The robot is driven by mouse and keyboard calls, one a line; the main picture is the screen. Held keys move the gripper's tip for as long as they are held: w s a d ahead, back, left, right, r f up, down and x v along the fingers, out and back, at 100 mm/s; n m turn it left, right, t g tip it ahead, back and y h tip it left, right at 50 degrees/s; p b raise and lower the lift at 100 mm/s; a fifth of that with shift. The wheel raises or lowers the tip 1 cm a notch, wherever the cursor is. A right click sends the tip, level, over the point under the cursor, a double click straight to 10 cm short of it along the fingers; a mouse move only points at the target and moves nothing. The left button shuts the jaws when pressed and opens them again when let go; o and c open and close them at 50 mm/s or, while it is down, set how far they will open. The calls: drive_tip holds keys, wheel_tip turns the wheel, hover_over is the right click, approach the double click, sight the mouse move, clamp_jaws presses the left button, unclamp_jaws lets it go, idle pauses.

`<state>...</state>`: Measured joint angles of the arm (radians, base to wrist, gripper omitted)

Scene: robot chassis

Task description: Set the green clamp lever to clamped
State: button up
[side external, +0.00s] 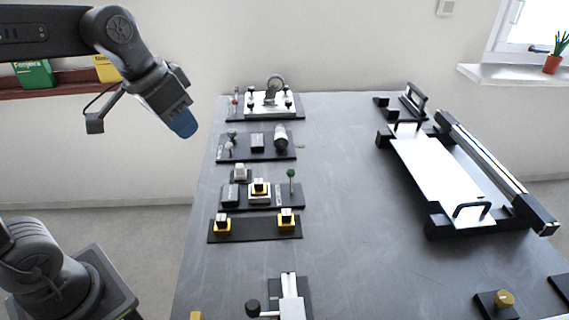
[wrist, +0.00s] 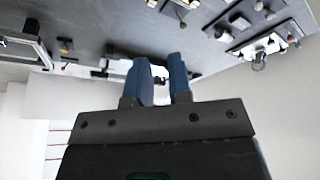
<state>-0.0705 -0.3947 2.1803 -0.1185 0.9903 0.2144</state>
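The green clamp lever (side external: 291,174) is a small green ball on a thin stem. It stands about upright at the right end of a dark base plate, in the middle row of fixtures on the left side of the table. My gripper (side external: 183,124) with blue fingertips is high up, left of the table and well apart from the lever. In the wrist view my gripper (wrist: 160,62) shows its two blue fingers with a gap between them and nothing held. I cannot make out the green lever for sure in the wrist view.
Black plates with knobs and yellow-based switches (side external: 286,218) sit near the lever. A white and black knob plate (side external: 265,112) is at the back. A long slide with a white panel (side external: 440,168) fills the table's right side. The table's middle (side external: 340,190) is clear.

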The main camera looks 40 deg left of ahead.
drive_tip(key=shift+m+g+h, duration=0.6)
drive_tip(key=shift+g+h, duration=0.1)
drive_tip(key=w, duration=0.3)
drive_tip(key=w+a, duration=0.1)
drive_tip(key=w, duration=0.3)
drive_tip(key=w+a, duration=0.1)
drive_tip(key=w, duration=0.3)
drive_tip(key=shift+w, duration=0.1)
clamp_jaws()
drive_tip(key=w+a+f+m+h, duration=0.1)
drive_tip(key=w+a+f, duration=0.25)
drive_tip(key=w, duration=0.25)
drive_tip(key=w+a+f+m+g+h, duration=0.1)
drive_tip(key=w+a+f, duration=0.1)
drive_tip(key=w+f, duration=0.3)
drive_tip(key=w+a+f+m+h, duration=0.1)
drive_tip(key=w+a+f, duration=0.15)
drive_tip(key=w, duration=0.35)
drive_tip(key=w+a+f+h, duration=0.1)
drive_tip(key=w+a+f, duration=0.1)
drive_tip(key=f, duration=0.3)
drive_tip(key=w+a+f+m+h, duration=0.1)
drive_tip(key=w+a+f, duration=0.1)
drive_tip(key=f, duration=0.4)
drive_tip(key=shift+w+a+f+m+g, duration=0.25)
drive_tip(key=shift+f+m+g, duration=0.05)
